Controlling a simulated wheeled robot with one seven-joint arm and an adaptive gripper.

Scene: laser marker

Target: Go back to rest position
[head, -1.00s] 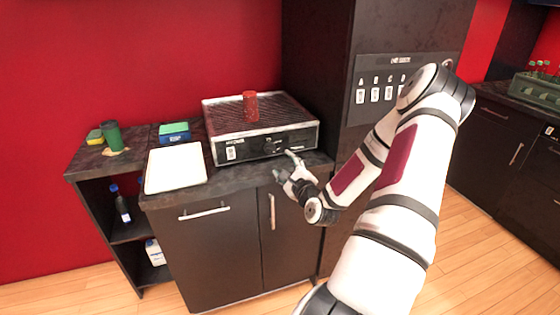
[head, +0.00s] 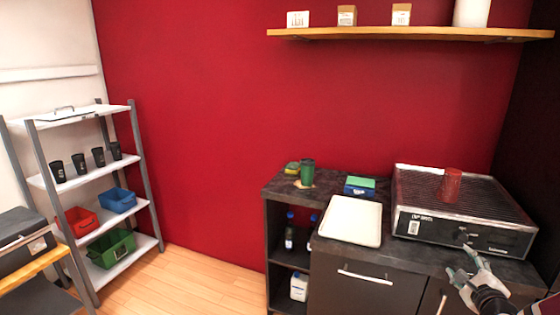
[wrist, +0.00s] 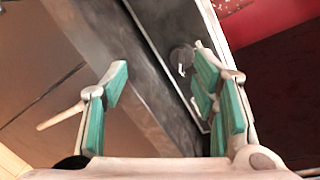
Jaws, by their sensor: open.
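My gripper (head: 462,272) is at the lower right of the head view, in front of the laser marker machine (head: 465,213). Its green-padded fingers are apart and hold nothing. In the wrist view my gripper (wrist: 165,95) spans the counter's front edge, and the machine's dark knob (wrist: 182,58) shows beyond the right finger. A red cup (head: 451,185) stands on the machine's ribbed top. Most of my arm is outside the head view.
A white tray (head: 352,221) lies on the counter left of the machine. A green cup (head: 307,172) and sponges stand farther left. A shelf rack (head: 88,183) with black cups and colored bins stands at left. Open floor (head: 210,285) lies between.

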